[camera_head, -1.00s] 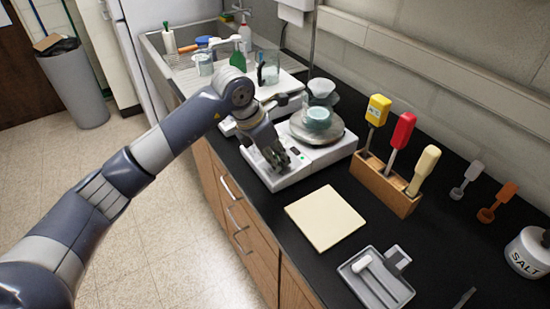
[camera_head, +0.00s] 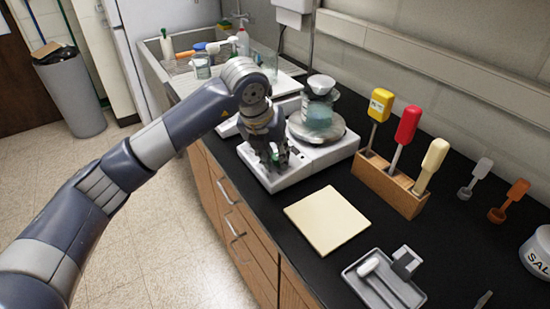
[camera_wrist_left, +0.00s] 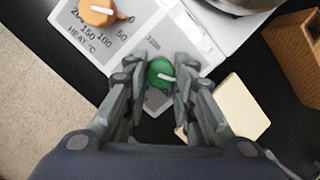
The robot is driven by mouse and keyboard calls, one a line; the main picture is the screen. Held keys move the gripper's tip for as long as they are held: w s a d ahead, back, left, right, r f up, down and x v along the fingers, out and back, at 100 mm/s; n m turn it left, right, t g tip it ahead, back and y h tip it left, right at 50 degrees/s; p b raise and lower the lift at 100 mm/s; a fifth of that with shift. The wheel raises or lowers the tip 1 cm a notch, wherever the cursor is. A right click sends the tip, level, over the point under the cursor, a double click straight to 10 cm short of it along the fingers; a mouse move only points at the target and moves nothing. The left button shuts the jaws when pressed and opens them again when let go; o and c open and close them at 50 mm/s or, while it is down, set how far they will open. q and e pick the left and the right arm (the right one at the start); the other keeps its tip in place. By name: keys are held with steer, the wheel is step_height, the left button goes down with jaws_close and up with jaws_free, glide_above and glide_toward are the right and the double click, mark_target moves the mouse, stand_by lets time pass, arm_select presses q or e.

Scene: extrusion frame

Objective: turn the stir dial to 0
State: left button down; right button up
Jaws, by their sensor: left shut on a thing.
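The hotplate stirrer (camera_head: 297,172) stands on the black bench, with its control panel at the front. My left gripper (camera_head: 275,163) is down over that panel from above. In the left wrist view, its fingers (camera_wrist_left: 161,66) are shut on a round green dial (camera_wrist_left: 158,76), the stir dial, with a white pointer line. The pointer lies nearly level in that picture, tilted slightly. The fingers and palm hide the marks around this dial. An orange dial (camera_wrist_left: 97,12) sits beside it at the upper left, by the printed HEAT scale. My right gripper is not in view.
A glass vessel (camera_head: 317,112) stands on the round plate behind my gripper. A wooden block (camera_head: 388,184) with yellow, red and cream handled tools is to the right. A cream square pad (camera_head: 327,219) and grey tray (camera_head: 372,294) lie in front. The sink (camera_head: 185,42) is behind.

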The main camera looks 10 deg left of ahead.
arm_select(q)
steer(key=shift+r+n, duration=0.1)
steer(key=shift+n, duration=0.2)
steer(key=c, duration=1.3)
jaws_free()
steer(key=shift+c, duration=0.2)
steer(key=v, duration=1.2)
